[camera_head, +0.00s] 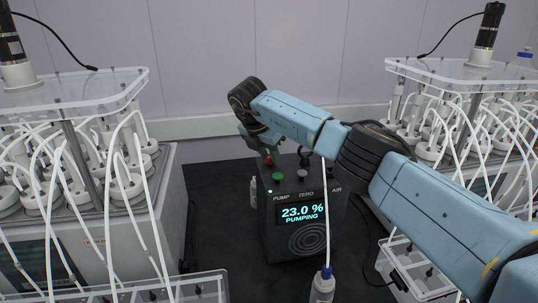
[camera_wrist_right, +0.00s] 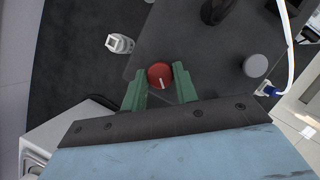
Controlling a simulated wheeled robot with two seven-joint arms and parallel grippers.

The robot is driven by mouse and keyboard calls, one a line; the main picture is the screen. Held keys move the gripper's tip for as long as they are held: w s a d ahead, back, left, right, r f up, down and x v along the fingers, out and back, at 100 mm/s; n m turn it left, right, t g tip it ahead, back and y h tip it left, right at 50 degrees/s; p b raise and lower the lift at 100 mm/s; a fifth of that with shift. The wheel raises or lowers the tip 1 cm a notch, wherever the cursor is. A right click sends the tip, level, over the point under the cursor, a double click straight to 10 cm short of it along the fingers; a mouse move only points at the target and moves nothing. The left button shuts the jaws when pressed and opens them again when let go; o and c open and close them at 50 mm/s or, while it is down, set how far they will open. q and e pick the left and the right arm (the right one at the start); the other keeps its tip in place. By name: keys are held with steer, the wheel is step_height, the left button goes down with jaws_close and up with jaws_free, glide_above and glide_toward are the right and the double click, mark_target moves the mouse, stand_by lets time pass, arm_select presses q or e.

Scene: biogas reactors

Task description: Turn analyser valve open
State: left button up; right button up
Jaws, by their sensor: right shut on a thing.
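The analyser (camera_head: 290,235) is a dark box with a lit display reading 23.0 % PUMPING and labels PUMP, ZERO and AIR. The valve is a round red knob (camera_wrist_right: 160,73) with a white mark pointing toward the gripper's palm in the right wrist view. My right gripper (camera_wrist_right: 161,86) is shut on the knob, with one green finger on each side of it. In the head view, the right gripper (camera_head: 265,150) reaches over the analyser's back left, and the knob is largely hidden there. My left gripper is out of view.
Reactor units with white tubes stand at left (camera_head: 95,205) and right (camera_head: 470,130). A bottle with a blue cap (camera_head: 322,288) stands in front of the analyser, with a tube rising from it. A green button (camera_head: 277,178) is on the analyser's top.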

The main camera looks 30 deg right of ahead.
steer(key=shift+r+m, duration=0.1)
steer(key=shift+m, duration=0.2)
steer(key=o, duration=1)
steer(key=b+v, duration=0.1)
steer(key=v, duration=1.2)
steer(key=shift+w+r, duration=0.1)
steer(key=shift+r, duration=0.1)
